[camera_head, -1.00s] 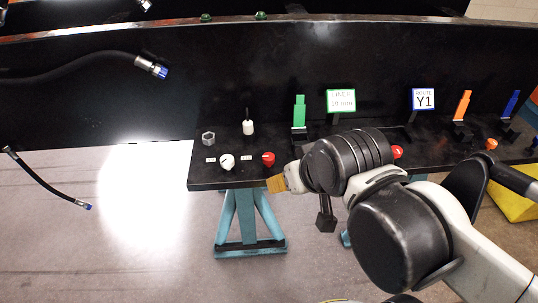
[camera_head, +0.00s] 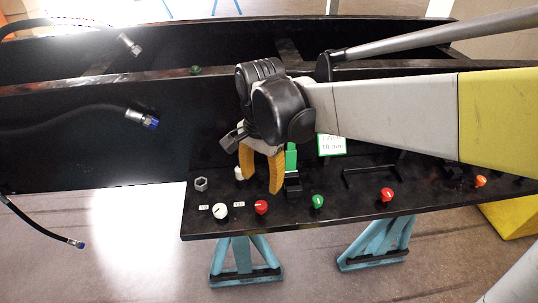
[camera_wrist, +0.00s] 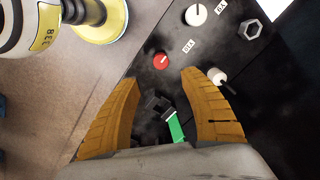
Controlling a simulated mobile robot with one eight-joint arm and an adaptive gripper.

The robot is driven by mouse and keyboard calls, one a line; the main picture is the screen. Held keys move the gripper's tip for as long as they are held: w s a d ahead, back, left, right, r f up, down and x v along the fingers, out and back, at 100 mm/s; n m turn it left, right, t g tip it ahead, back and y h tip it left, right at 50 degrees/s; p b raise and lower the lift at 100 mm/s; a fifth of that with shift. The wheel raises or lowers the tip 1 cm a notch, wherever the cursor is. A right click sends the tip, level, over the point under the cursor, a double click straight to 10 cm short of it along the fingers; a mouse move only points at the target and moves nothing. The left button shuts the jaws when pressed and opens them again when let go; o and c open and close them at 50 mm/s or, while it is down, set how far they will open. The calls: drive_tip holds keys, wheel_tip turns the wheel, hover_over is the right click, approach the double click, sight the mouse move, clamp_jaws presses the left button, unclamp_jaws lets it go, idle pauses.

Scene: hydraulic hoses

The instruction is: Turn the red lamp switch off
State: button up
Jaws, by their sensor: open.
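A red knob (camera_head: 261,207) sits near the front edge of the black panel, just right of a white knob (camera_head: 220,211). Another red knob (camera_head: 387,195) is farther right; which one is the lamp switch I cannot tell. My gripper (camera_head: 262,182) hangs above the panel with its yellow fingers apart and empty, just behind the left red knob in the head view. In the wrist view a red knob (camera_wrist: 161,61) shows just beyond the gap between the fingertips (camera_wrist: 158,78), with a pale line on its face. The fingers appear clear of it.
A white piece (camera_wrist: 217,76) is close beside one fingertip, and a green clip (camera_wrist: 176,128) shows between the fingers. A hex nut (camera_head: 201,184), a green knob (camera_head: 318,201) and an orange knob (camera_head: 480,181) are on the panel (camera_head: 350,212). Black hoses (camera_head: 70,122) hang at left.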

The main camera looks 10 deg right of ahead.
sight(261, 204)
drive_tip(key=shift+m, duration=0.3)
drive_tip(key=f+b, duration=0.1)
drive_tip(key=f, duration=0.4)
drive_tip(key=f+b, duration=0.2)
drive_tip(key=f, duration=0.4)
drive_tip(key=shift+w+a, duration=0.2)
clamp_jaws()
